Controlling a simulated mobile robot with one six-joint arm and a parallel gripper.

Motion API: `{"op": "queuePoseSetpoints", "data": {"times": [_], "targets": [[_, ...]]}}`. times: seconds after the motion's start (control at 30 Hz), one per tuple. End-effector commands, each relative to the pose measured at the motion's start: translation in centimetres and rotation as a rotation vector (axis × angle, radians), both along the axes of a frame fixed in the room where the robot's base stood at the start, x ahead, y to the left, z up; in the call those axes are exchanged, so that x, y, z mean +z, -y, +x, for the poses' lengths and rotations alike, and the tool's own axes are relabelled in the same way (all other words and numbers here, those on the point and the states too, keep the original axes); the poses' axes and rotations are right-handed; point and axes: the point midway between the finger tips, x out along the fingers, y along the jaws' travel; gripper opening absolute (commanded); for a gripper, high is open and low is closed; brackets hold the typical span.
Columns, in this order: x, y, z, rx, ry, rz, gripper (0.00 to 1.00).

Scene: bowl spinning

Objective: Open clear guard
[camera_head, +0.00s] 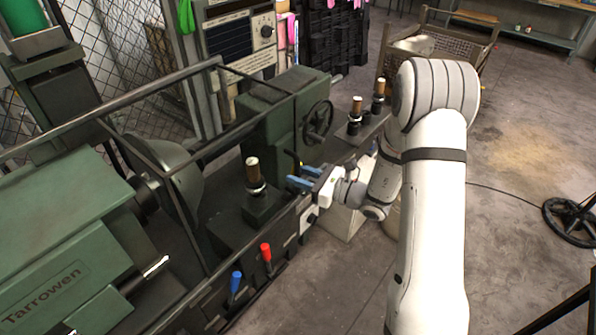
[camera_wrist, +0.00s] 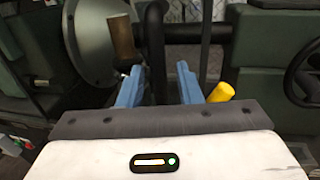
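The clear guard (camera_head: 192,78) is a dark bar frame over the green lathe. Its long top bar runs from the left edge to the middle, with uprights coming down in front of the spinning disc. Its clear panel is hard to make out. My gripper (camera_head: 300,182) is at the right end of the lathe, beside the guard's lower front end. In the wrist view its two blue fingers (camera_wrist: 160,88) are apart. A dark vertical bar (camera_wrist: 154,45) shows in line with the gap; I cannot tell whether it lies between the fingers or beyond them.
A yellow knob (camera_wrist: 221,92) is close beside the right finger. A blue lever (camera_head: 236,282) and a red lever (camera_head: 266,252) stick up at the lathe's front. A tool post (camera_head: 255,180) and a handwheel (camera_head: 318,122) are near. Open floor (camera_head: 520,215) lies to the right.

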Motion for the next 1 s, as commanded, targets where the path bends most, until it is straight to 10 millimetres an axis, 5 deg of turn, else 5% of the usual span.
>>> {"op": "queuePoseSetpoints", "data": {"times": [0.37, 0.77, 1.0], "targets": [[-0.06, -0.86, 0.43, -0.001, 0.0, -0.001, 0.32], [-0.04, -0.79, 0.43, -0.001, 0.0, -0.001, 0.01], [-0.03, -0.77, 0.43, -0.002, 0.0, -0.001, 0.0]]}}
